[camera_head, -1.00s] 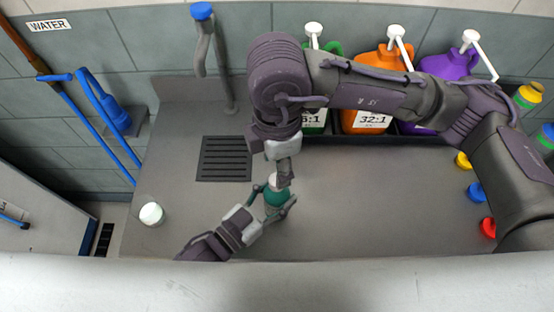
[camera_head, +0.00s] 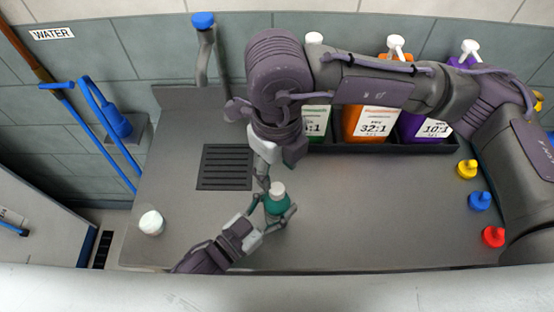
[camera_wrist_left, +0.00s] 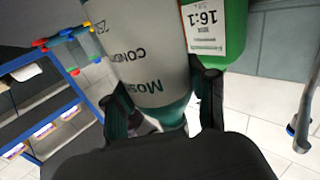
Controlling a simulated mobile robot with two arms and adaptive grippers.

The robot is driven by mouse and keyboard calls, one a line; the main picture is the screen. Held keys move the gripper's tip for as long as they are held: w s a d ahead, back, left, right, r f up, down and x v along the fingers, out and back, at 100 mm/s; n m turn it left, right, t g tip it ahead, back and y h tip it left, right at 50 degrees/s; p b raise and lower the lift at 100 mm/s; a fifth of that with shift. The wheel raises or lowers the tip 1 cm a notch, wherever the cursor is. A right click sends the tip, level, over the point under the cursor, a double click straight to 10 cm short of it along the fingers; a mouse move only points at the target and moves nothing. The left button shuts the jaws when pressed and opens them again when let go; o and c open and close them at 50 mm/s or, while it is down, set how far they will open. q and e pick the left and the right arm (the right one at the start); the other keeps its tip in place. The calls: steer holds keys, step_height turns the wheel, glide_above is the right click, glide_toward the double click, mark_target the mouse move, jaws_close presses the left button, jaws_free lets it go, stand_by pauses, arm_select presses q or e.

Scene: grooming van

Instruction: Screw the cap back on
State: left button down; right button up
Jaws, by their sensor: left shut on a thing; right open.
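A teal bottle (camera_head: 277,206) stands upright over the grey counter, with a white cap (camera_head: 277,188) on its top. Whether the cap is fully tightened cannot be told. My left gripper (camera_head: 275,213) is shut around the bottle's body from the lower left. In the left wrist view the bottle (camera_wrist_left: 150,60) shows a pale label with upside-down print, between my left fingers (camera_wrist_left: 165,110). My right gripper (camera_head: 263,180) is open, just left of and above the cap, and appears to hold nothing. Its fingers are small and partly hidden by its wrist.
A white-topped container (camera_head: 151,222) stands at the counter's left. A drain grate (camera_head: 226,167) lies left of the bottle. Pump jugs, including an orange one (camera_head: 368,122), stand in a black tray behind. Yellow, blue and red caps (camera_head: 493,237) lie at right. The counter's middle right is clear.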

mark_target(277, 188)
steer(key=n, duration=0.4)
steer(key=shift+r, duration=0.2)
steer(key=n, duration=0.4)
steer(key=shift+r+n, duration=0.15)
steer(key=shift+n, duration=0.25)
steer(key=n, duration=0.4)
steer(key=shift+r, duration=0.2)
steer(key=n, duration=0.5)
steer(key=shift+r, duration=0.2)
steer(key=shift+f, duration=4.05)
